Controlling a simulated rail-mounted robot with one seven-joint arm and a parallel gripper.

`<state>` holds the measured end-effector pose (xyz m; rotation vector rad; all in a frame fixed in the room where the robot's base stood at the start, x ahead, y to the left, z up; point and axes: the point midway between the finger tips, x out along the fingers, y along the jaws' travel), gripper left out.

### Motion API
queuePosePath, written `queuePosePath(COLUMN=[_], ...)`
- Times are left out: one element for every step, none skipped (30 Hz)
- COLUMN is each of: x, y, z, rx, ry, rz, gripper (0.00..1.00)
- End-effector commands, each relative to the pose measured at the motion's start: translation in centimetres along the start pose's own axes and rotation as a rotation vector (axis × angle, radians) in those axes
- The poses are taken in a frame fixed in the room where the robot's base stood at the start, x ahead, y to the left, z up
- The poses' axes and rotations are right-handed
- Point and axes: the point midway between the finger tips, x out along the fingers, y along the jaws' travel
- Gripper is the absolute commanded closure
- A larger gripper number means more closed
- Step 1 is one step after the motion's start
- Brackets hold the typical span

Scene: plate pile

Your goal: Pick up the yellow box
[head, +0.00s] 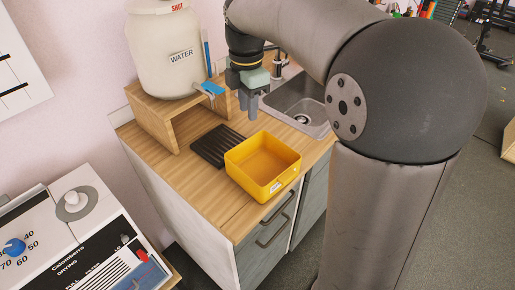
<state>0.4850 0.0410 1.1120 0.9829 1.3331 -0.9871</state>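The yellow box (263,165) is an open, empty-looking tray with a small pale label on its front wall. It sits on the wooden counter top near the front edge in the head view. My gripper (250,112) hangs pointing down above and behind the box, apart from it. Its fingers are small and look close together, and I cannot tell whether they are open or shut. I see nothing held between them.
A black ribbed mat (216,146) lies left of the box. A wooden stand (154,117) holds a large white water container (165,55) with a blue tap. A sink (303,102) is behind right. A machine with dials (75,235) stands at lower left.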

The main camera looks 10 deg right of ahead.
Motion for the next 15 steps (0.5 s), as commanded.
queuePosePath(x=[-0.3,-0.4,-0.6,-0.7,-0.6,-0.4,-0.1,0.4,1.0,1.6,2.3,3.2,3.9,4.5,5.4], y=[1.0,1.3,1.7,1.9,2.1,2.2,2.2,2.2,2.2,2.2,2.2,2.2,2.2,2.2,2.2], z=[0.2,0.2,0.3,0.3,0.4,0.4,0.4,0.3,0.3,0.3,0.3,0.3,0.3,0.3,0.3], rx=[-0.071,-0.110,-0.152,-0.176,-0.193,-0.210,-0.216,-0.220,-0.222,-0.222,-0.221,-0.221,-0.221,-0.220,-0.220], ry=[0.001,0.002,0.003,0.003,0.004,0.004,0.005,0.005,0.005,0.005,0.005,0.005,0.005,0.005,0.005], rz=[0.000,-0.001,0.000,-0.001,-0.001,-0.002,-0.003,-0.005,-0.004,-0.005,-0.005,-0.005,-0.005,-0.005,-0.005], gripper=[0.72,0.72,0.72,0.72,0.72,0.72,0.72,0.72,0.72,0.72,0.72,0.72,0.72,0.72,0.72])
